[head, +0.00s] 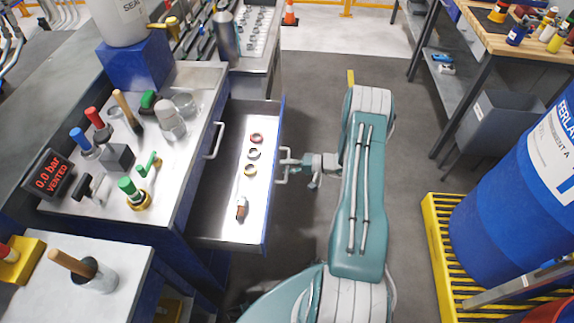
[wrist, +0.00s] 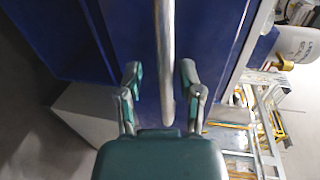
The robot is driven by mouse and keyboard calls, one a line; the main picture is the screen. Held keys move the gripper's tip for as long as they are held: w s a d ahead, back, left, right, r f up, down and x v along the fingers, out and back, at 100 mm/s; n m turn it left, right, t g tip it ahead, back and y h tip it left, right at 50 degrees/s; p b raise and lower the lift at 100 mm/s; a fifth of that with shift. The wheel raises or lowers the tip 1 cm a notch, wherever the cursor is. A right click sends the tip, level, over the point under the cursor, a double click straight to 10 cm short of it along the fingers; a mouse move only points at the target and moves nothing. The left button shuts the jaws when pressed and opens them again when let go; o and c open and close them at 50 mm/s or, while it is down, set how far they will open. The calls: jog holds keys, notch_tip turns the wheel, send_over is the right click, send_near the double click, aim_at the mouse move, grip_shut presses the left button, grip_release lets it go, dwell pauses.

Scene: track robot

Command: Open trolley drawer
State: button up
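The trolley drawer (head: 225,200) is pulled well out from the blue trolley (head: 150,215), and its metal interior shows. Several small rings and one small brown and metal part (head: 241,208) lie in it. Its front panel is blue, with a metal bar handle (head: 284,166) on the outer face. The handle (wrist: 166,60) runs upright between my fingers in the wrist view. My gripper (head: 291,163) is at the handle, and in the wrist view my gripper (wrist: 160,72) is open, one finger on each side of the bar with gaps visible.
A second handle (head: 214,140) is on the trolley's body. Tools and a red pressure display (head: 50,175) stand on the trolley top. A blue drum (head: 515,210) on a yellow pallet (head: 440,240) and a grey bin (head: 490,125) are at right. Grey floor is clear around my arm.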

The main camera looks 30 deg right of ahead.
jog(key=shift+w+r, duration=0.1)
jog(key=shift+d, duration=0.2)
jog(key=v, duration=1.1)
jog(key=shift+s+d, duration=0.25)
jog(key=shift+d, duration=0.05)
